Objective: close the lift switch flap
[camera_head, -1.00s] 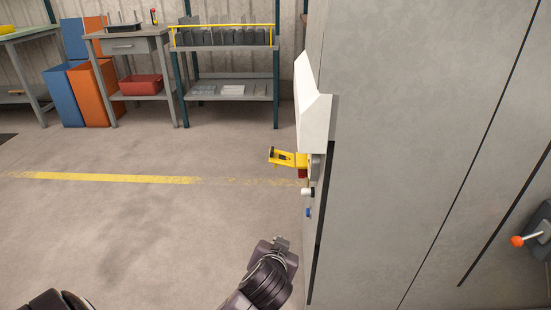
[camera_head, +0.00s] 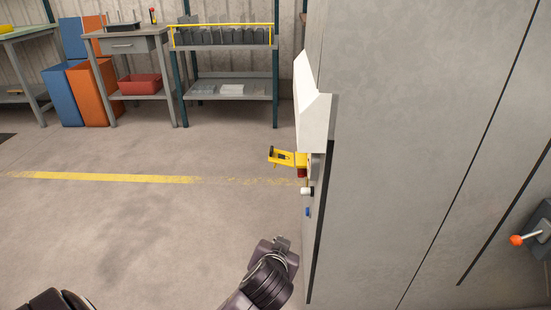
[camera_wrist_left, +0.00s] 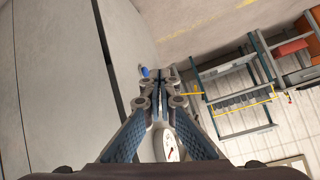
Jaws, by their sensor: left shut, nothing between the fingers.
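A yellow piece with a dark recess, which looks like the lift switch flap (camera_head: 284,157), sticks out to the left from the side of the grey cabinet, below a white angled housing (camera_head: 314,110). A red part (camera_head: 302,173) sits just below it, then a white and black knob (camera_head: 307,192) and a blue button (camera_head: 308,212). My left gripper (camera_head: 281,242) is below and left of these, apart from the flap. In the left wrist view its fingers (camera_wrist_left: 163,80) are shut and empty, with the blue button (camera_wrist_left: 144,71) beyond their tips. My right gripper is not in view.
The tall grey cabinet (camera_head: 400,150) fills the right side. A lever with an orange knob (camera_head: 517,240) is at the far right. Open floor (camera_head: 150,230) with a yellow line lies left of the cabinet. Shelving (camera_head: 225,80) and a workbench (camera_head: 128,45) stand at the back.

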